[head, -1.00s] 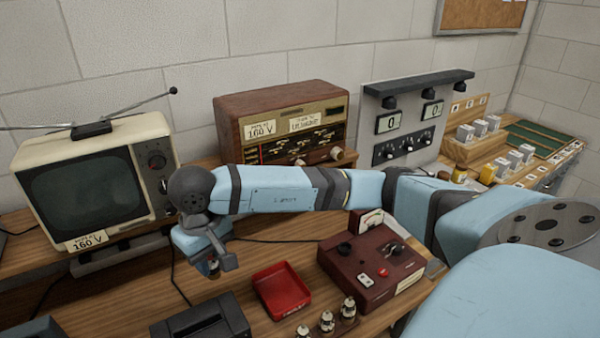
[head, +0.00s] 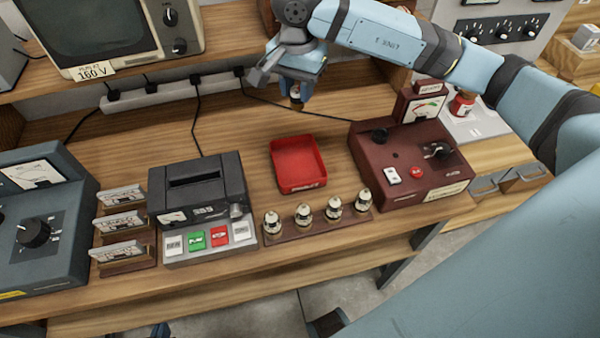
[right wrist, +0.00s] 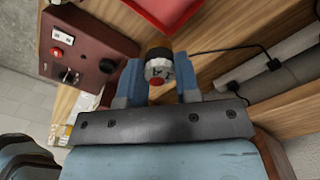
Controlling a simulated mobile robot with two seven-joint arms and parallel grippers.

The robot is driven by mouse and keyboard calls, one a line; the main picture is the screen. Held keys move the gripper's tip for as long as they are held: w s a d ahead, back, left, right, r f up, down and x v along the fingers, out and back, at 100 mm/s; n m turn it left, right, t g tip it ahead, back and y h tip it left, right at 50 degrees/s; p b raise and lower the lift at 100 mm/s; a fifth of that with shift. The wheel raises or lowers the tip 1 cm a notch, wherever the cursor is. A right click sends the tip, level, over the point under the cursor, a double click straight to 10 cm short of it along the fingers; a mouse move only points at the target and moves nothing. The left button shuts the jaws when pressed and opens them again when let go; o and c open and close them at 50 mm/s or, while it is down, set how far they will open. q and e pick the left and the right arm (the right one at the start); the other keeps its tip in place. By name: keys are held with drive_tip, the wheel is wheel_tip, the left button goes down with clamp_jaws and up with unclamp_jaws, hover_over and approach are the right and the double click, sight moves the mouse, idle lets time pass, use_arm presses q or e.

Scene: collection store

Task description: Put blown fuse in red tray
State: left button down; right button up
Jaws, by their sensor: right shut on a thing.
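The red tray (head: 298,180) lies empty on the bench in the middle of the head view. My right gripper (head: 297,96) is shut on a small cylindrical thing, which I take to be the blown fuse, held above the bench behind the tray. In the right wrist view the fuse (right wrist: 158,68) shows a dark band, a silver marked body and a red centre between the two blue fingers. The red tray also shows at the top of that view (right wrist: 172,10). Only a sliver of my left gripper (head: 160,331) seems to show at the bottom edge; its jaws are unclear.
A maroon tester (head: 405,165) stands right of the tray. In front is a rack (head: 318,226) of several small tubes. Left are a dark button device (head: 200,195), labelled cards (head: 122,222) and a grey meter box (head: 40,225). A shelf with a television (head: 105,30) is behind.

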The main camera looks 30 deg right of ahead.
drive_tip(key=m, duration=0.1)
drive_tip(key=f+m+b, duration=0.1)
drive_tip(key=shift+w+f+m, duration=0.15)
drive_tip(key=shift+w+m, duration=0.1)
drive_tip(key=shift+m, duration=0.05)
drive_tip(key=shift+f, duration=0.2)
drive_tip(key=p, duration=0.1)
hover_over(297, 167)
wheel_tip(297, 167, down, 14)
drive_tip(key=shift+m, duration=0.3)
wheel_tip(297, 167, down, 5)
drive_tip(key=shift+f, duration=0.2)
use_arm(q)
drive_tip(key=shift+a+f, duration=0.15)
drive_tip(key=shift+f, duration=0.4)
drive_tip(key=shift+f, duration=0.1)
use_arm(e)
drive_tip(key=shift+f, duration=0.25)
drive_tip(key=o, duration=0.9)
drive_tip(key=shift+r, duration=0.1)
